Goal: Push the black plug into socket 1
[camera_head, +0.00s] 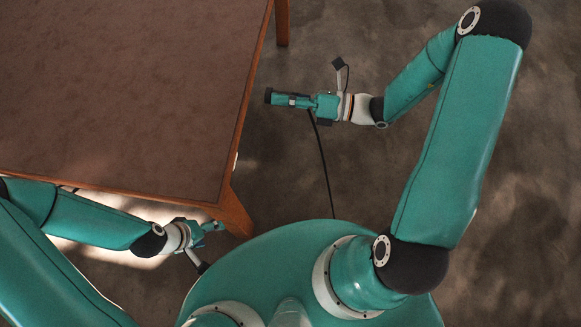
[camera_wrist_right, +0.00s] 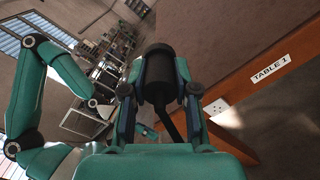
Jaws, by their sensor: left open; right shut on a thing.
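The black plug (camera_wrist_right: 160,74) is clamped between the fingers of my right gripper (camera_wrist_right: 160,92), with its black cable (camera_wrist_right: 172,126) running back from it. In the head view my right gripper (camera_head: 276,97) is off the table's right edge, pointing left, and the plug (camera_head: 267,96) shows as a dark tip apart from the table. The cable (camera_head: 324,165) hangs down toward my base. A white socket plate (camera_wrist_right: 217,106) sits on the table's side, right of the plug in the right wrist view; any number on it is unreadable. My left gripper (camera_head: 212,227) is open near the table's front corner.
The brown table (camera_head: 120,90) has a bare top and orange-brown wooden edges. A "TABLE 1" label (camera_wrist_right: 270,68) is on its side. A table leg (camera_head: 233,214) stands near my left gripper. Shelving (camera_wrist_right: 95,85) stands in the background. The floor right of the table is clear.

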